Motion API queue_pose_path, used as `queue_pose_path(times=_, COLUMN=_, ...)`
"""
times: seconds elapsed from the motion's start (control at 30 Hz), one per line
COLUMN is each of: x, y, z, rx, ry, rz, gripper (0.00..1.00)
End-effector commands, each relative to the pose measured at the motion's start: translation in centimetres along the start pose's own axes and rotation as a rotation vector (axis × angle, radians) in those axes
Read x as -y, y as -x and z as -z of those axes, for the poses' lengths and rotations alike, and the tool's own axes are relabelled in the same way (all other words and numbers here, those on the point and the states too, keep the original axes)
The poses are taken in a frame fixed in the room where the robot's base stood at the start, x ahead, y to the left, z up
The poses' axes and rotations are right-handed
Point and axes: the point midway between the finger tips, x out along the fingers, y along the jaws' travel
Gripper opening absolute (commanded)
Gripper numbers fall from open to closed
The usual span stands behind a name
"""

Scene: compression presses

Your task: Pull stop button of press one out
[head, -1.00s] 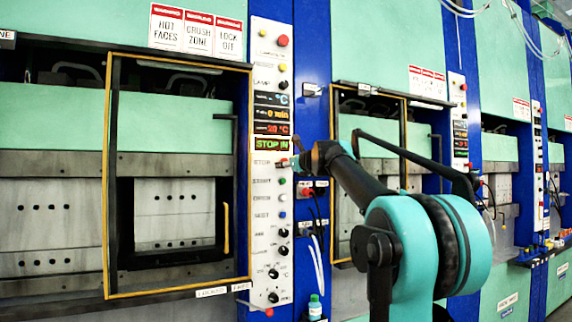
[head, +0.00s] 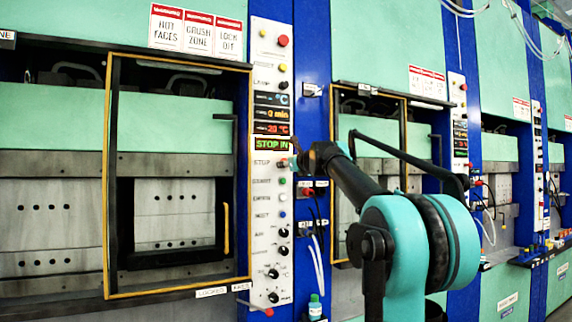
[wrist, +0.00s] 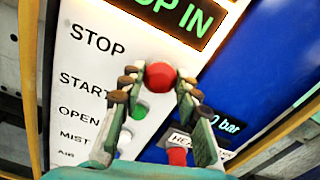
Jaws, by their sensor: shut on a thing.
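The stop button of press one is a round red knob (wrist: 160,75) beside the printed word STOP in the wrist view. My gripper (wrist: 158,84) has its two fingers on either side of the knob, shut on it. In the head view my gripper (head: 298,160) is at the right edge of the white control panel (head: 265,210), level with the STOP label. The green display (head: 271,144) above reads STOP IN. It also shows in the wrist view (wrist: 180,18), partly cut off.
A green start button (wrist: 139,111) sits just below, between my fingers in the wrist view. Another red part (wrist: 177,156) is lower, by a small bar display (wrist: 225,122). A red button (head: 283,41) tops the panel. The framed press door (head: 180,180) stands left.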

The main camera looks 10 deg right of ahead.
Motion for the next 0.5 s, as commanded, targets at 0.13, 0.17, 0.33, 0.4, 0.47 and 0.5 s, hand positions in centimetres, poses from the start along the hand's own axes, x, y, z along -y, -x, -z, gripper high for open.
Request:
queue_pose_path(times=0.13, x=0.0, y=0.0, z=0.0, rx=0.0, ry=0.0, rz=0.0, gripper=0.0)
queue_pose_path(times=0.17, x=0.0, y=0.1, z=0.0, rx=0.0, ry=0.0, rz=0.0, gripper=0.0)
queue_pose_path(times=0.33, x=0.0, y=1.4, z=0.0, rx=0.0, ry=0.0, rz=0.001, gripper=0.0)
queue_pose_path(times=0.4, x=0.0, y=1.7, z=0.0, rx=0.0, ry=0.0, rz=0.0, gripper=0.0)
queue_pose_path(times=0.47, x=0.0, y=1.7, z=0.0, rx=0.0, ry=0.0, rz=0.0, gripper=0.0)
queue_pose_path(times=0.5, x=0.0, y=1.7, z=0.0, rx=0.0, ry=0.0, rz=0.0, gripper=0.0)
